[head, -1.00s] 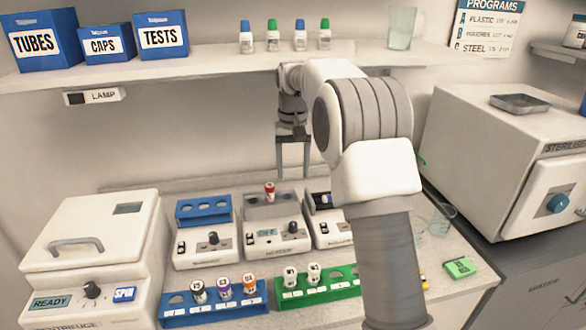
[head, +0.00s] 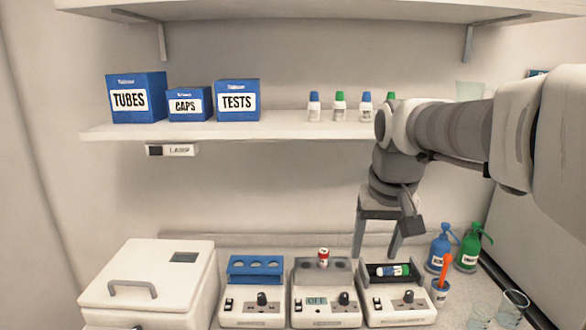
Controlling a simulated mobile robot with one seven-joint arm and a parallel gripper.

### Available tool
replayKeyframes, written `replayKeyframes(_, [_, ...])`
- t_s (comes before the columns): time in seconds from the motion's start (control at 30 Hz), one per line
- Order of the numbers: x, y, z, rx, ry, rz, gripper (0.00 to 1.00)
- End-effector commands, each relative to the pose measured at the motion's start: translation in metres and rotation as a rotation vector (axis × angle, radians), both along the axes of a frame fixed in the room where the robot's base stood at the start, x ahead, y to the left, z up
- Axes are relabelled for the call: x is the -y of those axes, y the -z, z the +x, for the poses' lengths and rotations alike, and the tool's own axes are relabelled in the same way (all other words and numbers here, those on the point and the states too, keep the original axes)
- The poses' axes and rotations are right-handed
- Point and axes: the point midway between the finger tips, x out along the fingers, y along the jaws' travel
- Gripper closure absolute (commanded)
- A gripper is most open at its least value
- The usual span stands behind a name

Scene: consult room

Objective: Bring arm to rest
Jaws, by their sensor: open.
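My gripper (head: 376,252) hangs at the end of my arm, fingers pointing down, above the back of the counter. Its two fingers are spread apart with nothing between them. It is just behind and above the middle and right small devices. My arm reaches in from the right side of the head view and covers part of the shelf. A red-capped tube (head: 323,257) stands in the middle device (head: 327,306). A green-and-white tube (head: 388,270) lies in the tray of the right device (head: 398,307).
A shelf (head: 280,130) holds blue boxes (head: 137,98) and small bottles (head: 340,107). A centrifuge (head: 148,276) stands left, beside a device with a blue rack (head: 256,266). Blue (head: 440,252) and green (head: 470,250) pump bottles, an orange-handled item in a cup (head: 441,286) and a glass (head: 512,308) stand right.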

Motion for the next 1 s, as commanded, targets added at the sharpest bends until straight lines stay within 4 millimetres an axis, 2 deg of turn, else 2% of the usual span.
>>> replayKeyframes(0.03, [0.0, -0.002, -0.017, 0.022, -0.005, -0.002, 0.35])
replayKeyframes(0.23, [0.0, 0.004, -0.076, 0.097, -0.022, -0.007, 0.35])
replayKeyframes(0.4, [0.0, 0.02, -0.123, 0.158, -0.039, -0.012, 0.35])
replayKeyframes(0.5, [0.0, 0.031, -0.143, 0.188, -0.045, -0.014, 0.35])
replayKeyframes(0.7, [0.0, 0.047, -0.165, 0.222, -0.054, -0.018, 0.35])
replayKeyframes(1.0, [0.0, 0.05, -0.169, 0.226, -0.056, -0.019, 0.35])
